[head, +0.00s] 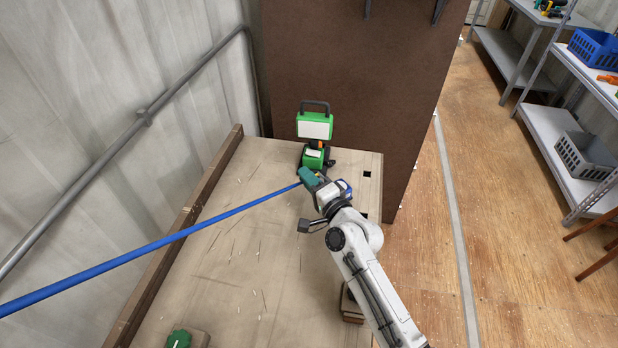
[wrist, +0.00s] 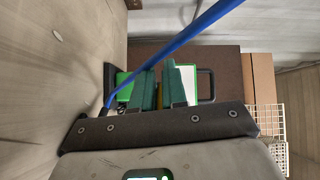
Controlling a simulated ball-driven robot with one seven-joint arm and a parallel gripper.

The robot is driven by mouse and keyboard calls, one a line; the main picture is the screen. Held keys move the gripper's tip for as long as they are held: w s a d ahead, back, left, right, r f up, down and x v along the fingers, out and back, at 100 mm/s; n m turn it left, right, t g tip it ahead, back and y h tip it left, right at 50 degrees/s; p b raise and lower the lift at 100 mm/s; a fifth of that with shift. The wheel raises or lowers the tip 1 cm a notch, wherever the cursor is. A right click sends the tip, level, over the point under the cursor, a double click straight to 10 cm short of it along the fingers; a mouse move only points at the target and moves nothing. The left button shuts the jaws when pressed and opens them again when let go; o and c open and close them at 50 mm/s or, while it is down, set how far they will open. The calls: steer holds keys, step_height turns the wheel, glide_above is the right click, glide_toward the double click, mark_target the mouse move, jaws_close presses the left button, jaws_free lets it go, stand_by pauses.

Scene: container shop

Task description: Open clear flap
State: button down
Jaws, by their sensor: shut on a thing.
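I cannot make out a clear flap in either view. A green device with a white panel and a dark handle (head: 315,126) stands at the far end of the bench, and its white panel (wrist: 187,76) shows behind the fingers in the wrist view. My gripper (head: 306,176) with green fingers is just in front of the device's base; in the wrist view the fingers (wrist: 164,84) are close together. A yellowish strip shows between them. What they hold is too small to name. A blue rod or hose (head: 160,245) runs to the fingertips and crosses them in the wrist view.
The wooden bench (head: 235,250) is mostly bare, with a green knob (head: 179,339) at its near edge. A brown panel (head: 350,80) rises behind the device. A pipe (head: 90,185) runs along the left wall. Shelves with baskets (head: 590,150) stand right, beyond open floor.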

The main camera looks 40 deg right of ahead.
steer(key=shift+r, duration=0.15)
steer(key=c, duration=1.2)
jaws_free()
steer(key=shift+c, duration=0.2)
steer(key=s+a+b, duration=0.1)
steer(key=s, duration=0.9)
steer(key=shift+s+a, duration=0.2)
steer(key=shift+s, duration=0.15)
